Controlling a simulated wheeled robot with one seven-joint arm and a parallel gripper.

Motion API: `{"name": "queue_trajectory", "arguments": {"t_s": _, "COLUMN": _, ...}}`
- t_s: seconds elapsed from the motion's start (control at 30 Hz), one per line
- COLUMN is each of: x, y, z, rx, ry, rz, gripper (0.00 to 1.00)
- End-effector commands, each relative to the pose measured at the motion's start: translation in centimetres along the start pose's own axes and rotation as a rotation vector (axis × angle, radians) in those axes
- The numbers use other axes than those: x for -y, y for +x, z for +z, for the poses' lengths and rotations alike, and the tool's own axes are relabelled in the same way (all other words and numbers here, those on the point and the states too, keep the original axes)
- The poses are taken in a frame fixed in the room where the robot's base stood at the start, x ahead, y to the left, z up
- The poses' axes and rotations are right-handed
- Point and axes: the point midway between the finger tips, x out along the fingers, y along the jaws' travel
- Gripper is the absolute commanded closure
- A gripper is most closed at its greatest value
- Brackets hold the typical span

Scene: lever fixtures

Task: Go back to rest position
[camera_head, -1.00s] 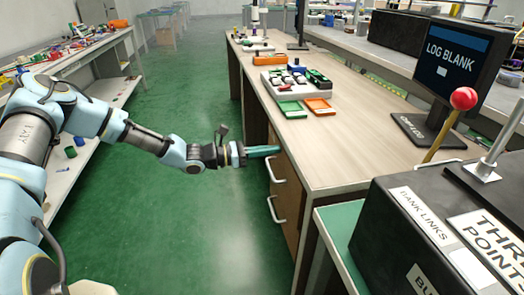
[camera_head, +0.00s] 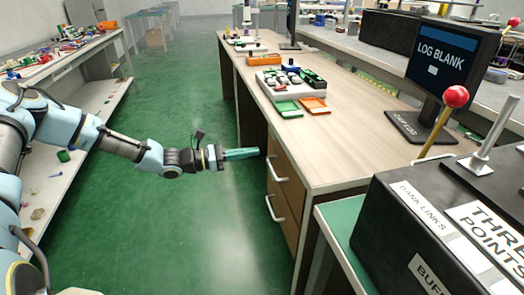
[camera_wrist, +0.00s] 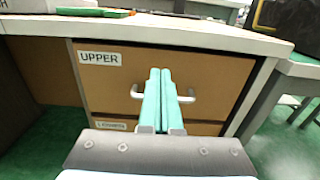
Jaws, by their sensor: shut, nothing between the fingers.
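My gripper (camera_head: 240,154) is stretched out over the green floor, to the left of the wooden desk (camera_head: 350,150), with its teal fingers pointing at the desk's drawers. The fingers also show in the wrist view (camera_wrist: 159,100), pressed together with nothing between them. Behind them is the upper drawer (camera_wrist: 215,75) with its label and pale bar handle (camera_wrist: 187,99); the fingers hide the middle of this handle. In the head view a gap of floor and dark side shows between the fingertips and the drawer handle (camera_head: 279,168).
A black lever box (camera_head: 400,225) with a red-knobbed lever (camera_head: 455,97) stands at the front right. A monitor (camera_head: 447,60) reads LOG BLANK. Trays and a fixture (camera_head: 290,80) are on the desk. A cluttered bench (camera_head: 100,47) runs along the left. The floor between is clear.

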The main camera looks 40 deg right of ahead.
Motion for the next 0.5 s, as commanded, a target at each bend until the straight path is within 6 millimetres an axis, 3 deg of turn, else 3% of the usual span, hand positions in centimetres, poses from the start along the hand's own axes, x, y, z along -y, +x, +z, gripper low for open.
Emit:
{"name": "queue_trajectory", "arguments": {"t_s": 0.2, "x": -0.1, "y": -4.4, "z": -0.1, "rx": -0.001, "ry": 0.001, "rz": 0.004, "gripper": 1.0}}
{"name": "queue_trajectory", "arguments": {"t_s": 0.5, "x": 0.0, "y": -6.7, "z": -0.1, "rx": -0.001, "ry": 0.0, "rz": 0.002, "gripper": 1.0}}
